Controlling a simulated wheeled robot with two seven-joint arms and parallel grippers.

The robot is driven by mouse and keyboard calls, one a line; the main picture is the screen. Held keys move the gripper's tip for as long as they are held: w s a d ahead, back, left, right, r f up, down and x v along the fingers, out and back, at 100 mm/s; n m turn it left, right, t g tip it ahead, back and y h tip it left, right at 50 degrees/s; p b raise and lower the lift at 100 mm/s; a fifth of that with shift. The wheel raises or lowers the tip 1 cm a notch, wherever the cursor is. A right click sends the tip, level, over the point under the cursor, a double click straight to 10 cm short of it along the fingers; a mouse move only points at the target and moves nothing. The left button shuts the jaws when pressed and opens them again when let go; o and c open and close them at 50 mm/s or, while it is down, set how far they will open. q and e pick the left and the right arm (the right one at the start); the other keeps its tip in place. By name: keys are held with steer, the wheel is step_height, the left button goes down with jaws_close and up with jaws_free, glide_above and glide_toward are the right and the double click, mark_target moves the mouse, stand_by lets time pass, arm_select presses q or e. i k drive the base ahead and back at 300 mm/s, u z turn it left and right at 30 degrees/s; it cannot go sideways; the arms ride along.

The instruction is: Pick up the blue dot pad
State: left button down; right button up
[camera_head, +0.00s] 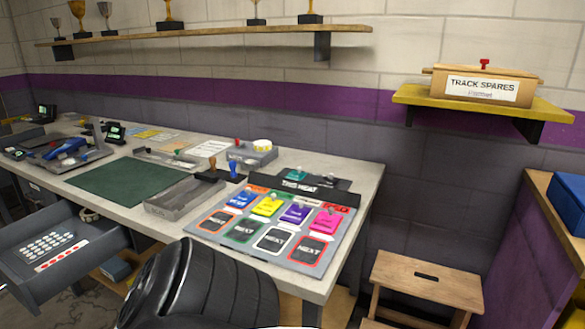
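I cannot pick out a blue dot pad for certain. An open grey drawer (95,262) at the left holds a sheet of pale dots (42,246) and a red-and-white strip (56,261); the dots' colour is too small to tell. Neither of my grippers is in view.
A black rounded object (200,290) fills the bottom middle, in front of the table (352,172). A wooden stool (425,280) stands at the right. A green mat (125,180) and grey tray (180,197) lie on the table. A shelf holds a TRACK SPARES box (483,88).

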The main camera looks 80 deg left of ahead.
mark_target(232, 165)
steer(key=u, duration=2.35)
